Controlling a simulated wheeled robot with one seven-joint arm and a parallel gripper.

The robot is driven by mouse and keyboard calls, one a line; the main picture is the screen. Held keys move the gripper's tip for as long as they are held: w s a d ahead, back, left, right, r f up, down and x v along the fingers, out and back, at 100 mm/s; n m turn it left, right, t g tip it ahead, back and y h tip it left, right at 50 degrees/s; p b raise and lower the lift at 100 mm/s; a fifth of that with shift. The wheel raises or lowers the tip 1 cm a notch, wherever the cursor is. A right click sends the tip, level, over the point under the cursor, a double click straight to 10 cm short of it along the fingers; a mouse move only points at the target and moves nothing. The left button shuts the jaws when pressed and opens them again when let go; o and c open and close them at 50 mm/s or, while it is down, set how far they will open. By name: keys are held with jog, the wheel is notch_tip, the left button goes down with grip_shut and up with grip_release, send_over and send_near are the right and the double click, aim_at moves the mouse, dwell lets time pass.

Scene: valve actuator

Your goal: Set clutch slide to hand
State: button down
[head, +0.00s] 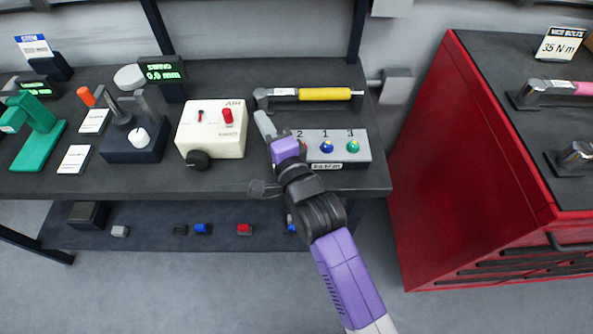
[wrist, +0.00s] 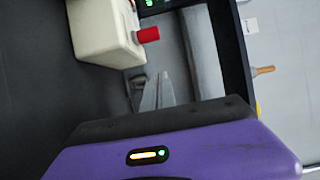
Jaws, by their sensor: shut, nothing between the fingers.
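I cannot pick out a part marked as the clutch slide or a "hand" position in either view. A cream box (head: 211,128) marked AIR stands on the dark bench, with a small red lever (head: 200,113), a red knob (head: 228,116) and a black knob (head: 198,160). My gripper (head: 262,122) is shut and empty, just right of this box and apart from it. In the wrist view my gripper's grey fingers (wrist: 155,92) are together, below the cream box (wrist: 100,30) and its red knob (wrist: 148,34).
A grey block with numbered coloured knobs (head: 340,146) is right of my gripper, partly hidden by my arm. A yellow-handled torque wrench (head: 325,94) lies behind it. A dark fixture (head: 133,142) and green stand (head: 35,125) are left. A red cabinet (head: 450,170) stands right.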

jog(key=b+v, duration=0.1)
jog(key=v, duration=1.4)
jog(key=shift+s, duration=0.1)
jog(key=s+d+f+n+h, duration=0.1)
jog(key=s+d+n, duration=0.3)
jog(key=s, duration=0.5)
jog(key=s+d+n+g+h, duration=0.1)
jog(key=s+d+n+h, duration=0.3)
jog(key=s+d, duration=0.4)
jog(key=s+d+f+n+h, duration=0.1)
jog(key=s+d+n, duration=0.4)
jog(key=s, duration=0.7)
jog(key=shift+s+d+f+g+h, duration=0.25)
jog(key=shift+d+f+g+h, duration=0.05)
jog(key=shift+d+h, duration=0.45)
